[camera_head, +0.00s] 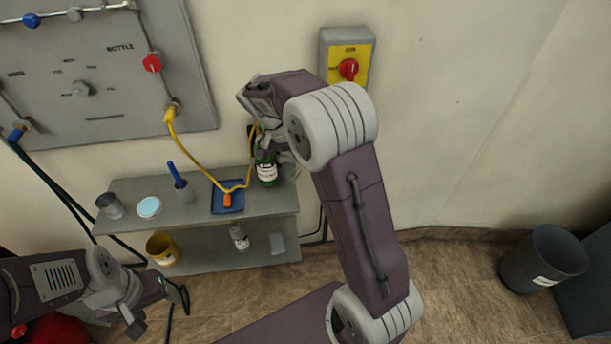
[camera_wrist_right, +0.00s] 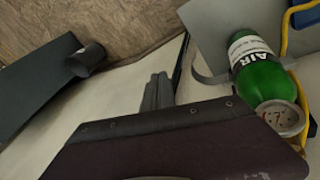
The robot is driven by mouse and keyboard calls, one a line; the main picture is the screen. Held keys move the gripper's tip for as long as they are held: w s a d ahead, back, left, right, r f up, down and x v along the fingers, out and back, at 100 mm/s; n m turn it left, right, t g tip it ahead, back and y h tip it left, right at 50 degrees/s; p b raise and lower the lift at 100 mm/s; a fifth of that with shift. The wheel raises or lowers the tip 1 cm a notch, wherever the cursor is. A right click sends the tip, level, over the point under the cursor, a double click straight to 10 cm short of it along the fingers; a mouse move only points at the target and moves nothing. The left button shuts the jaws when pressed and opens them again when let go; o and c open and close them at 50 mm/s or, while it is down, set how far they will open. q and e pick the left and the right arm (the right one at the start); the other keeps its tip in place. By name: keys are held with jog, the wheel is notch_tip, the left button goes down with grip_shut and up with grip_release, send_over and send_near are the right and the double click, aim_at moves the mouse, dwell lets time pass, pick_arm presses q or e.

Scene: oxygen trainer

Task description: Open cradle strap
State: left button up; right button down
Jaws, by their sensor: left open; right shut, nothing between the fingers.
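A green bottle labelled AIR (camera_wrist_right: 250,62) shows in the right wrist view, right of my right gripper. A thin grey curved band (camera_wrist_right: 208,79), which looks like the cradle strap, stands out from the bottle's left side; I cannot tell whether it is fastened. In the head view the bottle (camera_head: 267,172) stands at the right end of the grey shelf (camera_head: 284,200), its top partly hidden by my right arm. My right gripper (camera_wrist_right: 158,92) is shut and empty, apart from the band. My left gripper (camera_head: 158,309) is open and empty, low at the left.
A yellow hose (camera_head: 190,158) runs from the wall panel (camera_head: 110,88) past a blue tray (camera_head: 228,206) towards the bottle. A red-knobbed switch box (camera_head: 348,68) is on the wall. A dark bin (camera_head: 543,262) stands at the right; the floor before it is clear.

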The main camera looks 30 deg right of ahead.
notch_tip(320, 180, up, 5)
jog(key=w+d+m+t+y, duration=0.1)
jog(key=w+m+t, duration=0.1)
jog(key=w+m, duration=0.1)
pick_arm(q)
notch_tip(320, 180, down, 3)
jog(key=shift+f+b, duration=0.2)
jog(key=shift+b, duration=1)
pick_arm(e)
notch_tip(320, 180, down, 9)
jog(key=shift+a+m+y, duration=0.25)
jog(key=shift+m+y, duration=0.05)
jog(key=shift+s, duration=0.1)
